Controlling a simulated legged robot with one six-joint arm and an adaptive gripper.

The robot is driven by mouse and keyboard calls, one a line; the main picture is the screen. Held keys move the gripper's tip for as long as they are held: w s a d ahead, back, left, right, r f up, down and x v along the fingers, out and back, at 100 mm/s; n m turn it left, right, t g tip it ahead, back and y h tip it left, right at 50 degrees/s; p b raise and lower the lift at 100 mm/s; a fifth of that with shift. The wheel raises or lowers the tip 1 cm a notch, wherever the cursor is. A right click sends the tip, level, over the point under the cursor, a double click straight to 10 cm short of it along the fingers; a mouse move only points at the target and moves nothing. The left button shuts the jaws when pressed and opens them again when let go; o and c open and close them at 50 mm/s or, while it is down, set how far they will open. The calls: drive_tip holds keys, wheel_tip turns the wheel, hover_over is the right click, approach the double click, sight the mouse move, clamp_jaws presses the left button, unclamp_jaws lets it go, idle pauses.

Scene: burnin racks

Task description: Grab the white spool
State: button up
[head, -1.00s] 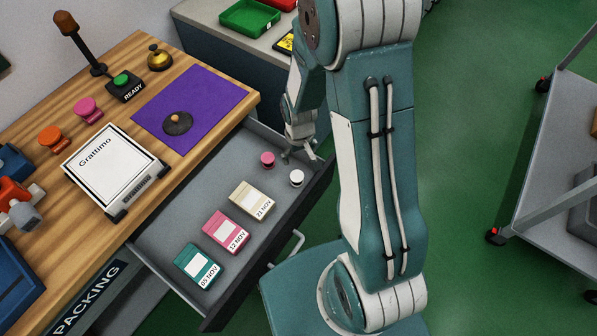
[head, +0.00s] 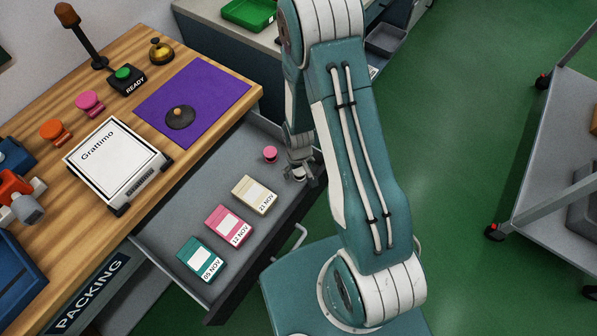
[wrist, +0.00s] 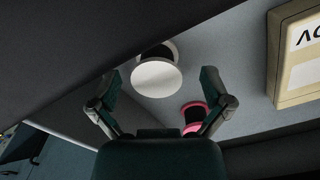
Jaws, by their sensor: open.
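The white spool (head: 299,174) stands in the open drawer (head: 160,248), near its far right corner, partly covered by my gripper in the head view. My gripper (head: 304,172) is low over it. In the wrist view the white spool (wrist: 157,78) shows its round white top just ahead of and between the two open fingers of my gripper (wrist: 160,95). Nothing is held. A pink spool (head: 270,153) stands to its left in the head view. In the wrist view the pink spool (wrist: 194,115) is beside the right finger, partly hidden by it.
Beige (head: 255,194), pink (head: 228,225) and teal (head: 201,259) dated boxes lie in the drawer. The drawer's front wall (head: 262,268) is close to my gripper. The wooden bench (head: 188,145) stands to the left, with a purple mat (head: 215,85).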

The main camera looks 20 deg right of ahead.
sight(299, 170)
drive_tip(key=shift+d, duration=0.15)
drive_tip(key=c, duration=1.1)
drive_tip(key=shift+c, duration=0.2)
wheel_tip(299, 170, up, 10)
drive_tip(key=shift+r, duration=0.1)
